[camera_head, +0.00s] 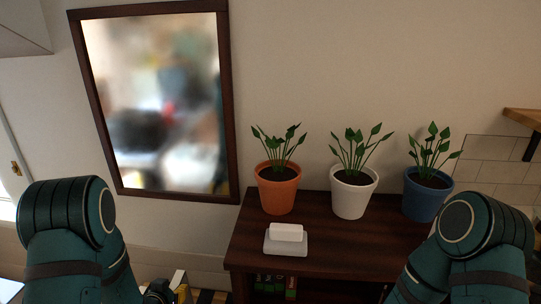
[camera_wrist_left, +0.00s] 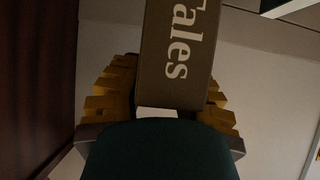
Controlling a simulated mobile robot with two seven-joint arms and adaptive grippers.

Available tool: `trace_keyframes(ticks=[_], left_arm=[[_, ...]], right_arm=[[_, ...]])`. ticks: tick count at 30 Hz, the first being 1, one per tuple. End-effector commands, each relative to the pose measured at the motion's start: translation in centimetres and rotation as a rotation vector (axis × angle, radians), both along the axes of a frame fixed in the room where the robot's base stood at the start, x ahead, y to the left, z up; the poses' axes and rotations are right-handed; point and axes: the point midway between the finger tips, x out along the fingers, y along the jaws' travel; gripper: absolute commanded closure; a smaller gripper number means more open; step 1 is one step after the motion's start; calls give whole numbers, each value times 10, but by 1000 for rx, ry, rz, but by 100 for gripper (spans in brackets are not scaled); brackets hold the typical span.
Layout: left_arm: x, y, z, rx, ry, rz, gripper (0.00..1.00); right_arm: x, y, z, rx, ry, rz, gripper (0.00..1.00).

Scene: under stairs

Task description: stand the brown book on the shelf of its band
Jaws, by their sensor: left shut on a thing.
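A brown book (camera_wrist_left: 178,60) with pale lettering "Tales" fills the top middle of the left wrist view. My left gripper (camera_wrist_left: 165,100) is shut on it, with yellow fingers on both sides; the book's far end runs out of the picture. In the head view my left gripper (camera_head: 168,290) shows only partly at the bottom edge, left of a dark wooden cabinet (camera_head: 330,262). Under the cabinet's top is a dark shelf opening (camera_head: 335,292) with a few green and red items (camera_head: 275,286) at its left. Its bands cannot be made out. My right gripper is out of view.
On the cabinet top stand plants in an orange pot (camera_head: 277,192), a white pot (camera_head: 351,197) and a blue pot (camera_head: 424,199), behind a white block on a grey dish (camera_head: 286,246). A framed mirror (camera_head: 228,110) hangs on the wall. A wooden wall shelf (camera_head: 523,117) is at right.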

Motion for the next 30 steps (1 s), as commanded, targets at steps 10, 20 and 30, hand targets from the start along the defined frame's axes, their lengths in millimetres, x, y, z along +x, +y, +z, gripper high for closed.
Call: trace_keyframes(ticks=[10,20,30], left_arm=[[2,-81,52,-2,-5,37,100],[-7,-108,68,-11,2,62,100],[-7,-108,68,-10,2,61,100]], right_arm=[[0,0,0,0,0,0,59],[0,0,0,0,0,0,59],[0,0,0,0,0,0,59]])
